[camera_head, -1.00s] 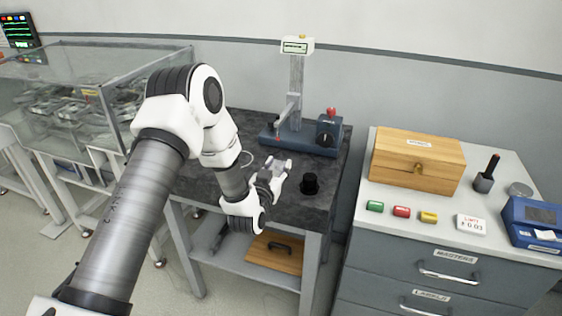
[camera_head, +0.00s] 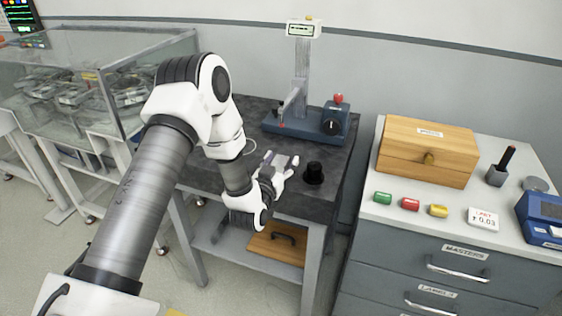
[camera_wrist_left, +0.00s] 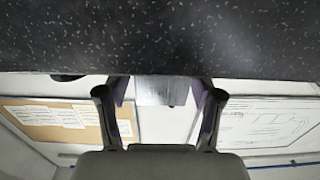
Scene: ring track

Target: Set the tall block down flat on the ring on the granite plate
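My left gripper (camera_head: 282,163) is over the front part of the dark granite plate (camera_head: 210,181). In the left wrist view, the tall block (camera_wrist_left: 162,91) is a grey metallic piece between the two fingers. The fingers appear closed on its sides. In the head view the block (camera_head: 280,160) shows only as a small grey patch at the fingertips, and I cannot tell whether it touches the plate. A thin pale curve (camera_head: 249,146) on the plate beside my arm may be the ring; my arm hides part of it. My right gripper is not in view.
A gauge stand (camera_head: 301,71) on a blue base is at the back. A grey cabinet (camera_head: 446,238) with a wooden box (camera_head: 426,157) is to the right. A glass case (camera_head: 150,52) is left.

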